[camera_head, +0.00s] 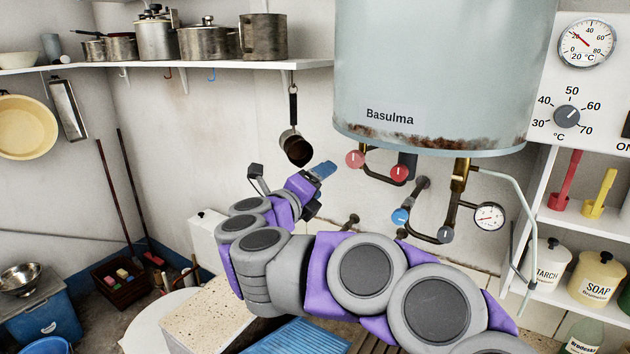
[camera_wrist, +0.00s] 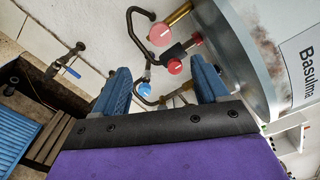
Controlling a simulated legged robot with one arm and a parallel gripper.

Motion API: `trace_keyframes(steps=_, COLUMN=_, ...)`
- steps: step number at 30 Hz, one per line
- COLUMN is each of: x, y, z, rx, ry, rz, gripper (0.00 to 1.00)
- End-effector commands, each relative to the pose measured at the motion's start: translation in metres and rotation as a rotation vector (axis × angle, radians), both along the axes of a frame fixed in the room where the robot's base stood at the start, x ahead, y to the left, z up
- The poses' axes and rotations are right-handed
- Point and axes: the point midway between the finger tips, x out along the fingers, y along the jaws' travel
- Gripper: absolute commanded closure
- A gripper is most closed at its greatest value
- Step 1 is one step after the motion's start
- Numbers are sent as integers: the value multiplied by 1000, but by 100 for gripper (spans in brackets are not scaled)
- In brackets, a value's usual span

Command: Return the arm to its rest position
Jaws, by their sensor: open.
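My gripper (camera_head: 319,184) is raised on my grey and purple arm, below and left of the Basulma boiler (camera_head: 430,70). In the wrist view my gripper (camera_wrist: 162,78) has its two blue fingers spread apart, with nothing between them. Behind the gap show a red knob (camera_wrist: 161,34), another red knob (camera_wrist: 174,66) and a blue knob (camera_wrist: 145,89) on the pipes under the boiler. The fingers appear apart from these knobs. My arm hides part of the trough area in the head view.
A ladle (camera_head: 293,146) hangs behind my gripper under a shelf (camera_head: 180,66) of pots. A pressure gauge (camera_head: 489,216) and a shelf with a soap jar (camera_head: 595,279) are at the right. A blue washboard (camera_head: 290,338) lies below my arm. A crate (camera_head: 122,284) stands on the floor at left.

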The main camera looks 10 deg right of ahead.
Motion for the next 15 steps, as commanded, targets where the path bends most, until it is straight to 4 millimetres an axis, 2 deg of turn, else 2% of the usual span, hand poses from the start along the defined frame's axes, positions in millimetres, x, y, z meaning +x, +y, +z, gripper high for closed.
trace_keyframes(steps=4, x=4, y=5, z=11, rx=-18, ry=-9, rz=52, gripper=26)
trace_keyframes(steps=7, x=9, y=19, z=28, rx=-57, ry=-19, rz=150, gripper=26)
trace_keyframes(steps=15, x=10, y=79, z=75, rx=-252, ry=-27, rz=486, gripper=26)
